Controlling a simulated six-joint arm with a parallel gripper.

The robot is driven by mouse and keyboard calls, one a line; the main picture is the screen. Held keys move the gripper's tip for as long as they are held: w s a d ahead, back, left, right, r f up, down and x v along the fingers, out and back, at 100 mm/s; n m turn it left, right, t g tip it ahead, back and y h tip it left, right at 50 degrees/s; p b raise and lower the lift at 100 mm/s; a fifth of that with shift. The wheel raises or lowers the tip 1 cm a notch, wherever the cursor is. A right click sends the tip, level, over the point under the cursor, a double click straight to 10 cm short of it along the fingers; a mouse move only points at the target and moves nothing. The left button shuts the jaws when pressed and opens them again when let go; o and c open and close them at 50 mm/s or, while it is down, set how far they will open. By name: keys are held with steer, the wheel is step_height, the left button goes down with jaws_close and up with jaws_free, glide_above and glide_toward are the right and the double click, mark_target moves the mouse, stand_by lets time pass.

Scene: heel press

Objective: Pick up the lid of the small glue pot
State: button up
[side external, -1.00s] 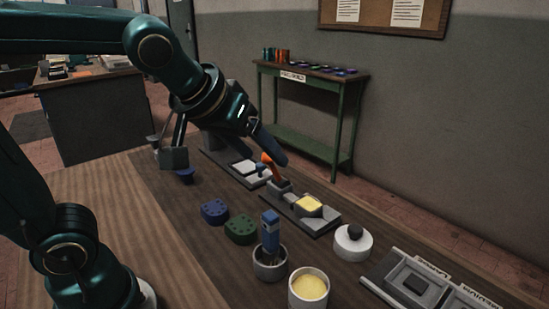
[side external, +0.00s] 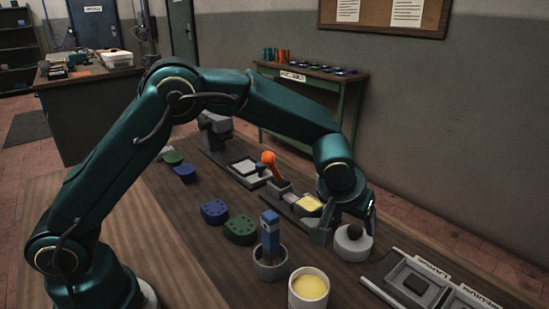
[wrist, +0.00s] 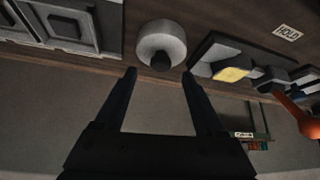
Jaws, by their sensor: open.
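The lid (side external: 343,249) is a round white disc with a dark knob on top, and it lies on the table at the right. The glue pot (side external: 309,301) is a white open cup of pale yellow glue, standing uncovered nearer the camera. My gripper (side external: 346,229) is over the lid, its fingers spread on either side of it in the side view and partly hiding it. In the wrist view the lid (wrist: 160,35) is just beyond the open fingertips (wrist: 158,74), with the knob lined up between them. Nothing is held.
A blue-handled tool (side external: 270,232) stands in a grey cup (side external: 270,268) left of the glue pot. A grey block with a yellow pad (side external: 309,202) sits close behind my gripper. A labelled tray (side external: 415,286) lies to the right. Blue and green heel-shaped pieces (side external: 240,230) lie to the left.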

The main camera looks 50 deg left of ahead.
mark_target(356, 228)
steer(key=shift+x, duration=1.85)
steer(key=c, duration=1)
steer(key=shift+c, duration=0.2)
steer(key=shift+r, duration=0.1)
